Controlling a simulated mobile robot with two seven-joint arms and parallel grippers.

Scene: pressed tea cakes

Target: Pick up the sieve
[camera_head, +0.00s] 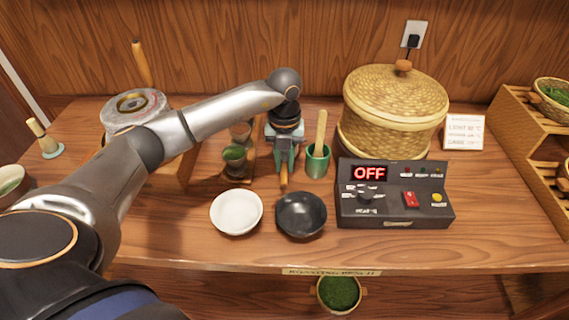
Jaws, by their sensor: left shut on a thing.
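My left arm reaches in from the left, and my left gripper (284,163) points down at the middle of the bench. It is shut on a thin wooden handle, which I take to be that of the sieve (283,181). The rest of the sieve is hidden behind the gripper, so I cannot tell whether it touches the bench. My right gripper is not in view.
A white bowl (236,212) and a black bowl (301,214) stand in front. A green cup (318,161) with a wooden tool is close right of the gripper. A control box (393,208) reading OFF and a lidded basket (393,103) stand farther right.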

